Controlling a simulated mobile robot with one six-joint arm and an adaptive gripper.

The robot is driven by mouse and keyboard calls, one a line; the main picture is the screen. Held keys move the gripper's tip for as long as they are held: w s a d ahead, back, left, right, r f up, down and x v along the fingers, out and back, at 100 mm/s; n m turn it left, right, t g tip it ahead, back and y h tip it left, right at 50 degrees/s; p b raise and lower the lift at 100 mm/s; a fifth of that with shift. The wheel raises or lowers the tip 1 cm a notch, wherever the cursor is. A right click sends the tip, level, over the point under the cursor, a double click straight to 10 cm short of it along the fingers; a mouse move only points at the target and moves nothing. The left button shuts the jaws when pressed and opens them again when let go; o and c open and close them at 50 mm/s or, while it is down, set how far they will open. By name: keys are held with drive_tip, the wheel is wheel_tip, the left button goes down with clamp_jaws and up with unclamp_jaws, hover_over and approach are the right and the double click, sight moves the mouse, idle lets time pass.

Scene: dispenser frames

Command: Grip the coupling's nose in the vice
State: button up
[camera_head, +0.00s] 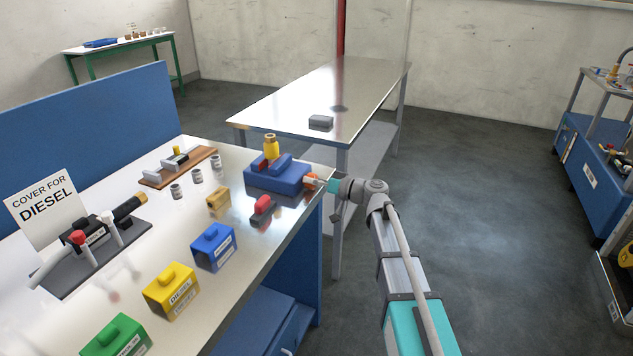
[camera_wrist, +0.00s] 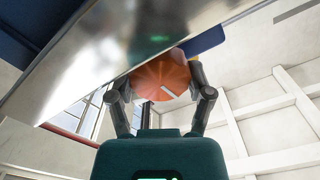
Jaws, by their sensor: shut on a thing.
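The blue vice (camera_head: 285,180) stands at the bench's far right corner. A brass-yellow coupling (camera_head: 270,146) stands upright at its jaws. Its lower end is hidden behind the blue jaw block, so I cannot tell whether the jaws touch it. An orange round knob (camera_head: 309,183) sticks out from the vice's right end, past the bench edge. My gripper (camera_head: 318,184) reaches it from the right. In the wrist view, my gripper (camera_wrist: 162,86) has one finger on each side of the orange knob (camera_wrist: 163,76) and is shut on it.
The bench (camera_head: 190,235) holds a red-and-black block (camera_head: 263,211), a small yellow block (camera_head: 218,198), blue (camera_head: 214,247), yellow (camera_head: 171,291) and green (camera_head: 117,338) covers, and a nozzle stand (camera_head: 95,258). A metal table (camera_head: 325,95) stands behind.

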drive_tip(key=shift+s+a, duration=0.2)
drive_tip(key=shift+s, duration=0.05)
drive_tip(key=o, duration=1.1)
drive_tip(key=shift+o, duration=0.2)
drive_tip(key=shift+w, duration=0.1)
drive_tip(key=shift+d, duration=0.1)
drive_tip(key=shift+d, duration=0.15)
drive_tip(key=shift+d, duration=0.2)
drive_tip(key=v, duration=1.1)
drive_tip(key=shift+d+r, duration=0.1)
drive_tip(key=shift+d, duration=0.05)
